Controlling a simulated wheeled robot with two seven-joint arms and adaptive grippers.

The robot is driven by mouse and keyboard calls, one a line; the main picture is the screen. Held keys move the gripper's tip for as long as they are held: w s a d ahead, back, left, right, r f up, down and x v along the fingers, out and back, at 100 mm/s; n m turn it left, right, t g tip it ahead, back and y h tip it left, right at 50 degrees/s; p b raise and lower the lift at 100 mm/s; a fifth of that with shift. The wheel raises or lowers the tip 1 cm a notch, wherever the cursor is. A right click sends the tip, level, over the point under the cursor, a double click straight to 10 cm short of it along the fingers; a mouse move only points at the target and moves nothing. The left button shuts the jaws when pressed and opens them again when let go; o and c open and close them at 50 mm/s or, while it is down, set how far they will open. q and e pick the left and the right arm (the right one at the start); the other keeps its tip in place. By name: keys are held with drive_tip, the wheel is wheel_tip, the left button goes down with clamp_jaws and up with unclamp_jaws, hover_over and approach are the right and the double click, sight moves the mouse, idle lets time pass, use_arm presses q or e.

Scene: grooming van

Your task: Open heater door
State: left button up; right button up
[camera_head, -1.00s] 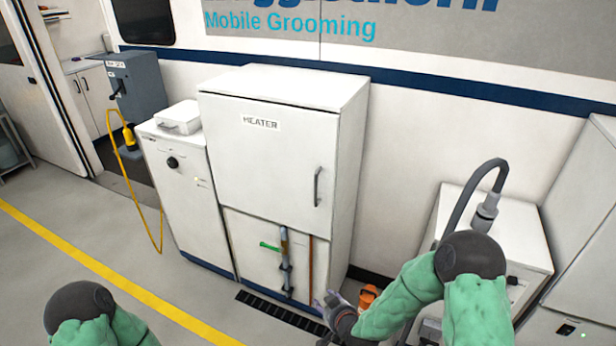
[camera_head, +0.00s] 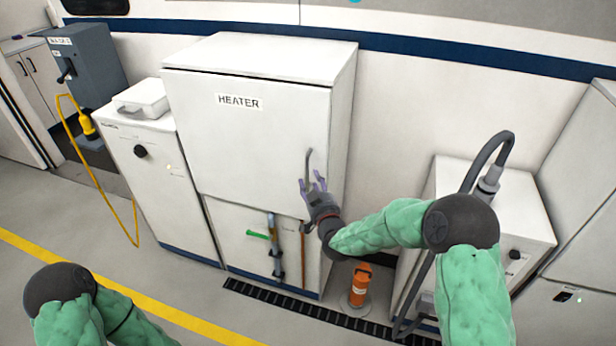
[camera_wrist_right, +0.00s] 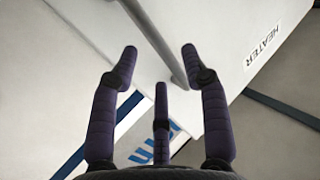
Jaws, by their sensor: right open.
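The heater (camera_head: 258,130) is a white cabinet labelled HEATER, standing against the van wall. Its upper door is shut. A grey vertical bar handle (camera_head: 308,170) sits near the door's right edge. My right gripper (camera_head: 314,183) is open at the lower part of the handle. In the right wrist view the handle (camera_wrist_right: 168,45) runs up between the spread fingers of the gripper (camera_wrist_right: 160,65), ahead of the tips. I cannot tell whether any finger touches it. Of my left arm only a link shows at the lower left; its gripper is out of view.
An orange canister (camera_head: 360,285) stands on the floor beside the heater. A white unit with a hose (camera_head: 530,225) is at right. A white cabinet (camera_head: 150,175) adjoins on the left. Floor in front is clear.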

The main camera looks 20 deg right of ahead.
sight(308, 188)
drive_tip(key=shift+w+b, duration=0.4)
drive_tip(key=shift+w, duration=1.8)
clamp_jaws()
